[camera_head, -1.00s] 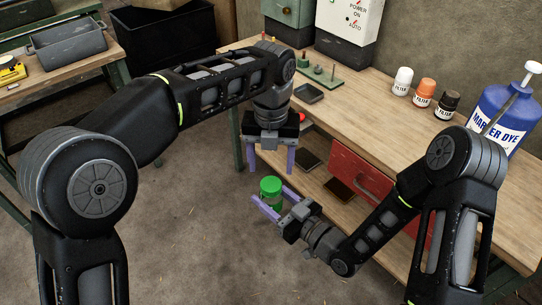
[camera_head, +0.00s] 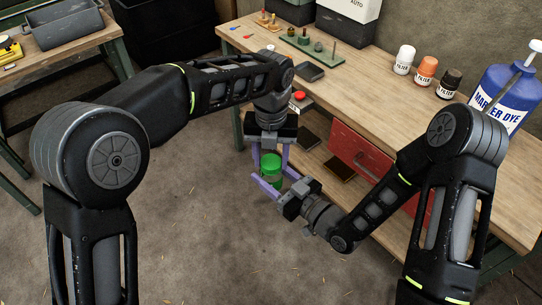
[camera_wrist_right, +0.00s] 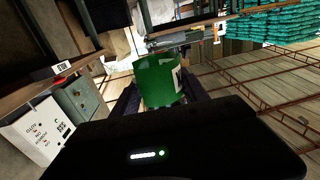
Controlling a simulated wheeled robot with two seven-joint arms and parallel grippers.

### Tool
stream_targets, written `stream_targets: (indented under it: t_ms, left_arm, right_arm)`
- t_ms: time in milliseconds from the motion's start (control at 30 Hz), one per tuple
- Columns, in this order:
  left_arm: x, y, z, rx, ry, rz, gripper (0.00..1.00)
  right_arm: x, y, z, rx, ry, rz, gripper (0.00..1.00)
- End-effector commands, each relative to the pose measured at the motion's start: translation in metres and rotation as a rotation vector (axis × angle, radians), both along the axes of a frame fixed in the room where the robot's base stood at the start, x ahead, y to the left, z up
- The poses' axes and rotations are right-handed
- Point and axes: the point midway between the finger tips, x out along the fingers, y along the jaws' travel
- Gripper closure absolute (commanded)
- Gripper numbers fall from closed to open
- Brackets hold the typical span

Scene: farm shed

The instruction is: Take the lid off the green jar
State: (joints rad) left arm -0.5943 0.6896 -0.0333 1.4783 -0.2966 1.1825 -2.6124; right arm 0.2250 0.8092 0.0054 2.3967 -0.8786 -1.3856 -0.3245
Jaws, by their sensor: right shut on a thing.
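The green jar (camera_head: 271,183) is held upright in the air in front of the workbench. It also shows large in the right wrist view (camera_wrist_right: 160,82), with part of a white label at its right edge. My right gripper (camera_head: 268,188) is shut on the jar's body from the lower right. The jar's bright green lid (camera_head: 271,161) shows at the top in the head view. My left gripper (camera_head: 271,158) points down from above, with one purple finger on each side of the lid. I cannot tell whether these fingers touch the lid, or whether the lid still sits on the jar.
The wooden workbench (camera_head: 400,120) runs along the right, with filter bottles (camera_head: 425,70) and a blue marker dye jug (camera_head: 506,97) on it. A red drawer box (camera_head: 358,152) is on the lower shelf. Open floor (camera_head: 200,225) lies below the jar.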

Motion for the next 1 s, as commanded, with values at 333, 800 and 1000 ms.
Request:
stream_targets:
  t_ms: [333,800,1000]
  left_arm:
    - [0.0002,0.0002,0.0003,0.000,0.000,0.000,0.82]
    - [0.0003,0.0004,0.0004,0.000,-0.001,0.100,1.00]
    - [0.0003,0.0000,0.0008,-0.001,-0.002,0.514,1.00]
  right_arm:
    - [0.0001,-0.0001,0.0002,0.000,0.000,0.000,1.00]
    - [0.0000,-0.0001,0.0001,0.000,0.000,0.000,1.00]
    - [0.0001,-0.0002,0.0000,0.000,0.000,-0.001,1.00]
